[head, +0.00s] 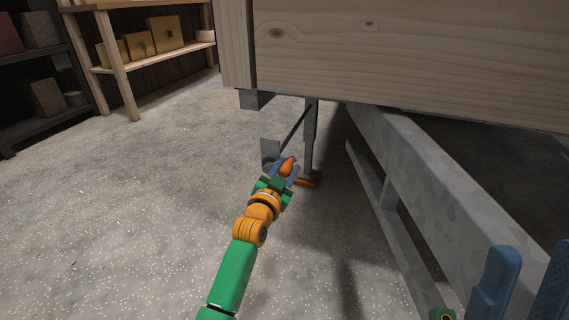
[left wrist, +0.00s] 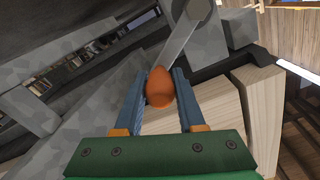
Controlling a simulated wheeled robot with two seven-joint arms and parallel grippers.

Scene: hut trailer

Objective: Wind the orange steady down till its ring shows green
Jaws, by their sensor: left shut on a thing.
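The steady's grey leg (head: 310,140) stands under the hut's near corner, with an orange foot (head: 308,182) at floor level. My left gripper (head: 287,168) is shut on the orange crank knob (head: 289,163), just left of the leg. In the left wrist view the knob (left wrist: 160,88) sits between both blue fingers, and a grey crank arm (left wrist: 184,38) runs up from it to a round hub. I cannot make out the ring or its colour. My right gripper (head: 531,262) is at the lower right, its blue fingers apart and empty.
The hut's timber wall (head: 400,55) hangs low above the leg. A grey chassis beam (head: 420,185) runs along the right. Wooden shelves with boxes (head: 150,38) and a dark rack (head: 40,75) stand at the back left. The floor at left is clear.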

